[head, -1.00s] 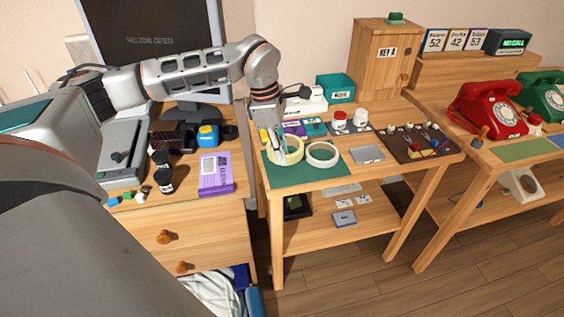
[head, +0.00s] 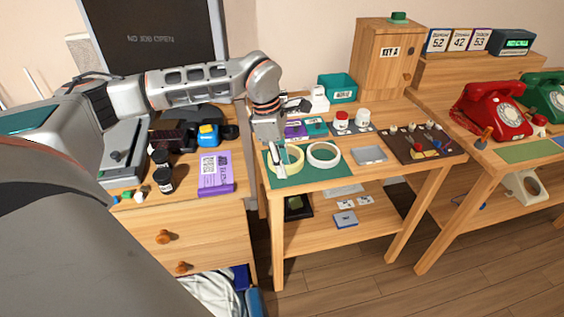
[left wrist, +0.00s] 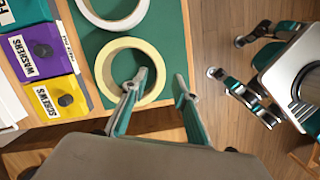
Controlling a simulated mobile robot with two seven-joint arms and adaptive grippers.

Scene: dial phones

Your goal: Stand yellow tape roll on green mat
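The yellow tape roll (head: 300,168) lies flat, at the left part of the green mat (head: 310,179) on the middle table. It also shows in the left wrist view (left wrist: 104,72) as a pale yellow ring. My left gripper (head: 279,167) is over it, fingers pointing down. In the left wrist view the left gripper (left wrist: 162,82) is open: one finger is over the roll's hole, the other outside the ring, with a gap to it. My right gripper (left wrist: 226,56) hangs above the floor in that view, its fingers apart and empty.
A white tape roll (head: 324,145) lies on the mat right beside the yellow one. Labelled bins, including purple washers (left wrist: 38,50) and yellow screws (left wrist: 62,98), stand along the mat's side. A grey box (head: 369,154) lies to the right. The mat's front strip is bare.

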